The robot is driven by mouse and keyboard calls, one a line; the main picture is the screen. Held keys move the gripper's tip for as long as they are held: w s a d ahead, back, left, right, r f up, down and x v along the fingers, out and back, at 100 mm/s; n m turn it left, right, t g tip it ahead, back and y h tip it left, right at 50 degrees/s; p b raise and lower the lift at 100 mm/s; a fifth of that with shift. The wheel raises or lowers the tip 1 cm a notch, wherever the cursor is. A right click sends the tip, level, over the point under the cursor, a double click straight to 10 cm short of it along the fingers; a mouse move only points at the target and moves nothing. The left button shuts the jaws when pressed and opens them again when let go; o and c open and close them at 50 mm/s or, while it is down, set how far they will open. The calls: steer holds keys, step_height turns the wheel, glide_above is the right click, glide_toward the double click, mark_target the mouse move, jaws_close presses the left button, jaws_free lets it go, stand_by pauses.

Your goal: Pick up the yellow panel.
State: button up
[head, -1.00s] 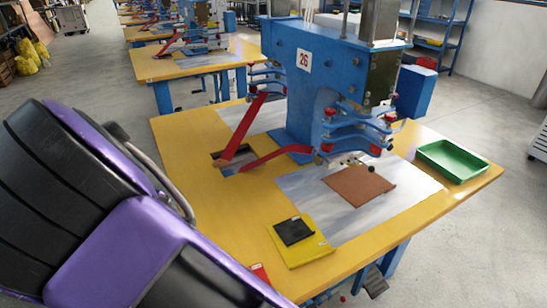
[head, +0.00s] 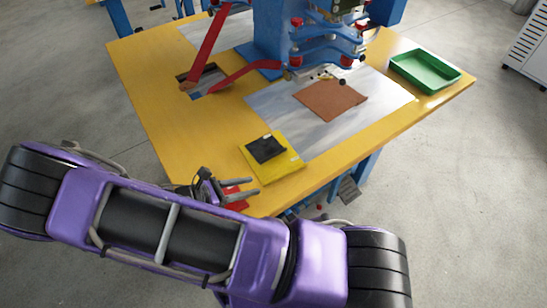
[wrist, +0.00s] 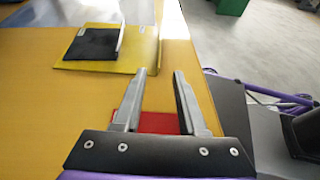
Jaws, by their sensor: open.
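The yellow panel (head: 286,167) lies flat on the yellow table near its front edge. A smaller black panel (head: 266,149) lies on top of it. In the wrist view the yellow panel (wrist: 140,52) is beyond my fingertips, with the black panel (wrist: 95,43) on its left part. My gripper (head: 252,188) is open and empty, on the near side of the yellow panel and apart from it. It also shows in the wrist view (wrist: 162,72). A red piece (head: 236,200) lies on the table under my fingers, partly hidden by them.
A blue welding machine (head: 275,35) with red levers stands on the table at the back. A brown sheet (head: 330,99) lies on the grey plate (head: 272,104). A green tray (head: 425,71) is at the right end. Bare table lies left of the panels.

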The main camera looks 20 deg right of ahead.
mark_target(273, 178)
steer(key=x, duration=0.2)
steer(key=shift+w+d+f, duration=0.1)
steer(key=shift+d, duration=0.2)
steer(key=x, duration=0.2)
steer(key=r+x, duration=0.1)
steer(key=x, duration=0.1)
steer(key=shift+w+d+f, duration=0.1)
steer(key=shift+d, duration=0.2)
steer(key=shift+w+d+f, duration=0.15)
steer(key=shift+d+f, duration=0.05)
steer(key=shift+d, duration=0.2)
jaws_close()
